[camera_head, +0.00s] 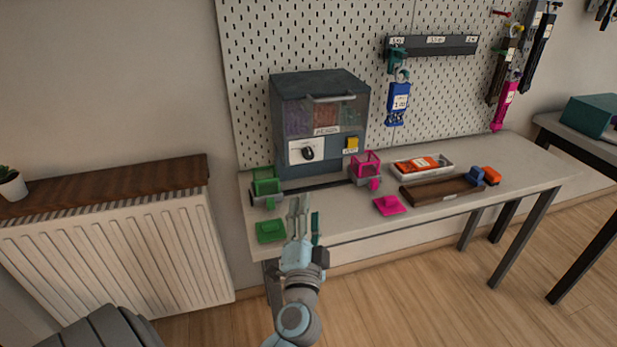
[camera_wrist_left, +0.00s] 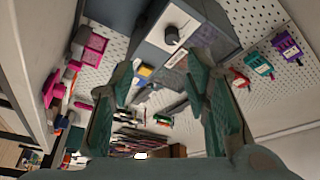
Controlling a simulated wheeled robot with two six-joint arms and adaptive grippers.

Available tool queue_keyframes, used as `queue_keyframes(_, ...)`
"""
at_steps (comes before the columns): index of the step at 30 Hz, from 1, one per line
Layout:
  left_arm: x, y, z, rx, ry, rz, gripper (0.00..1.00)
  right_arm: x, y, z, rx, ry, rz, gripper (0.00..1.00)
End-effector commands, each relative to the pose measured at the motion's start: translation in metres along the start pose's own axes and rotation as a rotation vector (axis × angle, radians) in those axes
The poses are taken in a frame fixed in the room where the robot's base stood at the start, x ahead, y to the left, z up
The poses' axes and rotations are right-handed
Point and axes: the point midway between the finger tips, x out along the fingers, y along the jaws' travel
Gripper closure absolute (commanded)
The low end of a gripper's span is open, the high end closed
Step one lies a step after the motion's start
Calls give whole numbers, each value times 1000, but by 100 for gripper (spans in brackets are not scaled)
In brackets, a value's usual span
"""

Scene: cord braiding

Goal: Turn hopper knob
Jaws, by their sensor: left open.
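The hopper (camera_head: 282,112) is a dark grey box with a clear front window, standing on the table against the pegboard. Its black knob (camera_head: 308,154) sits on a white plate on the lower front. The knob also shows in the left wrist view (camera_wrist_left: 172,36), near the top middle. My left gripper (camera_head: 299,204) is open and empty, in front of and below the knob and apart from it. Its two teal fingers show in the left wrist view (camera_wrist_left: 163,72), with nothing between them. My right gripper is not in view.
A yellow button (camera_head: 352,143) is right of the knob. A green holder (camera_head: 265,182) and a pink holder (camera_head: 366,165) stand by the hopper. A green block (camera_head: 270,231), a pink block (camera_head: 389,205) and a brown tray (camera_head: 436,193) lie on the table (camera_head: 349,223).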

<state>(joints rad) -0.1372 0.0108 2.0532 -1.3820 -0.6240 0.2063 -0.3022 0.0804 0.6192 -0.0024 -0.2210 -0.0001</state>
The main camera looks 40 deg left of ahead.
Motion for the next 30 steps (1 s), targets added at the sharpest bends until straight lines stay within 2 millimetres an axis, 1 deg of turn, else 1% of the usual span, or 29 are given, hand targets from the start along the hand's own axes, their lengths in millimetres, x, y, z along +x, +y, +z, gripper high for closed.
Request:
queue_keyframes(1,2,-11,-3,-1,5,-32,57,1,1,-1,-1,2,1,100)
queue_keyframes(2,5,-15,-5,0,7,-42,57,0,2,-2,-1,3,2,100)
queue_keyframes(5,22,-19,-8,2,10,-46,57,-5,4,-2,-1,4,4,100)
queue_keyframes(8,49,-20,-8,3,11,-45,57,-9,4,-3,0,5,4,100)
queue_keyframes(12,92,-22,-8,3,8,-44,57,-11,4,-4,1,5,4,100)
queue_keyframes(15,117,-21,-7,2,7,-42,57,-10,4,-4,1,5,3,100)
queue_keyframes(18,133,-20,-7,1,7,-40,57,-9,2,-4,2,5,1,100)
queue_keyframes(23,144,-20,-7,2,8,-39,57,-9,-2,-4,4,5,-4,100)
queue_keyframes(29,144,-20,-7,1,7,-37,57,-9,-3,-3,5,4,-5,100)
queue_keyframes(30,144,-20,-7,1,7,-37,59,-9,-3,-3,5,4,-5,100)
